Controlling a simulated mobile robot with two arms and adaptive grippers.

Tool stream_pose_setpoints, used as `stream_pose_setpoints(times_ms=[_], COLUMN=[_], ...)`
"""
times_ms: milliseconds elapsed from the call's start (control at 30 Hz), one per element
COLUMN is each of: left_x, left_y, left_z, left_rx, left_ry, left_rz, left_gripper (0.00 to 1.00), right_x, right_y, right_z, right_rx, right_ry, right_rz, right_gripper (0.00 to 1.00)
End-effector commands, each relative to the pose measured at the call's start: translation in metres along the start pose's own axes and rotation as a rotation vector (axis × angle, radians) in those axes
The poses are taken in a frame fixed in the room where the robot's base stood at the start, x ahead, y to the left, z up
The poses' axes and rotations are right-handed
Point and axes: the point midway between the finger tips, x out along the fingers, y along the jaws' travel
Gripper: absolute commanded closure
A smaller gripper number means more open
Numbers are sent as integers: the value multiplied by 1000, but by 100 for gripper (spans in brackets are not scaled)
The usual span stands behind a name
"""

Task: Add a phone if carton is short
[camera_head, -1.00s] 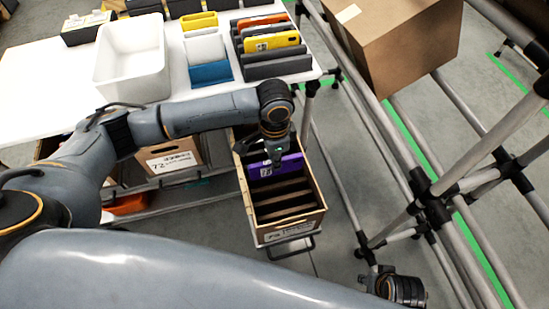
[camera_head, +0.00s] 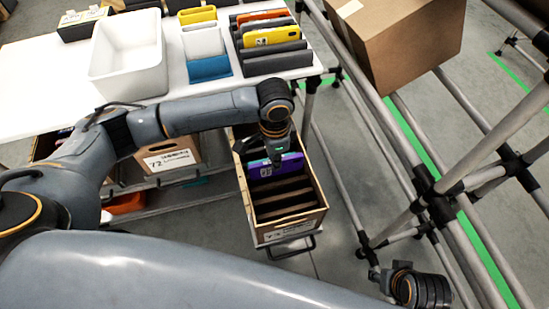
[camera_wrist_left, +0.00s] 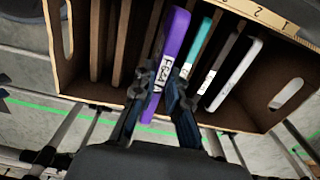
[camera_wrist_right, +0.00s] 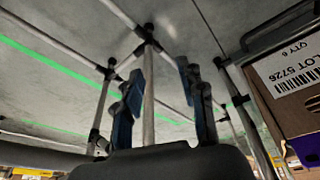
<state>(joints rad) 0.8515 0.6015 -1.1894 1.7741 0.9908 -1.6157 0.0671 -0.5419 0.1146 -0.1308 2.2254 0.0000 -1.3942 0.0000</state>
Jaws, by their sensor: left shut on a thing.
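An open brown carton (camera_head: 290,229) with slots stands below the table edge. My left gripper (camera_wrist_left: 163,88) is shut on a purple phone (camera_wrist_left: 177,30) with a white label. The phone (camera_head: 277,168) is upright at the carton's far part, apparently partly in a slot; its depth cannot be told. Beside it in the left wrist view stand a teal phone (camera_wrist_left: 199,48), a dark brown one (camera_wrist_left: 222,62) and a white-grey one (camera_wrist_left: 240,75). Several slots on the other side look empty. My right gripper (camera_wrist_right: 160,80) is open and empty, away from the carton.
The white table (camera_head: 40,95) holds a white bin (camera_head: 128,60), a blue-and-white holder (camera_head: 208,70) and a rack with a yellow phone (camera_head: 271,37). Another labelled carton (camera_head: 172,158) stands below. A large box (camera_head: 400,45) and pipe frame (camera_head: 430,185) flank the right.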

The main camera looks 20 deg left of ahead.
Motion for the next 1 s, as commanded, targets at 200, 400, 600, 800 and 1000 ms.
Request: stream_pose_setpoints(times_ms=[200, 400, 600, 800, 1000], left_x=[4, 6, 12, 26, 40], left_y=[0, 0, 0, 0, 0], left_z=[0, 0, 0, 0, 0], left_rx=[0, 0, 0, 0, -1], left_ry=[1, 1, -1, -1, -1], left_rz=[-1, -1, 1, 1, 1], left_gripper=[100, 100, 100, 100, 100], right_x=[-15, -30, -42, -46, -51], right_y=[1, 1, 2, 2, 2], right_z=[-2, -3, -3, -3, -3], right_rx=[1, 2, 2, 3, 3], right_ry=[10, 17, 23, 23, 27], right_rz=[2, 3, 4, 4, 5], right_gripper=[60, 60, 60, 60, 60])
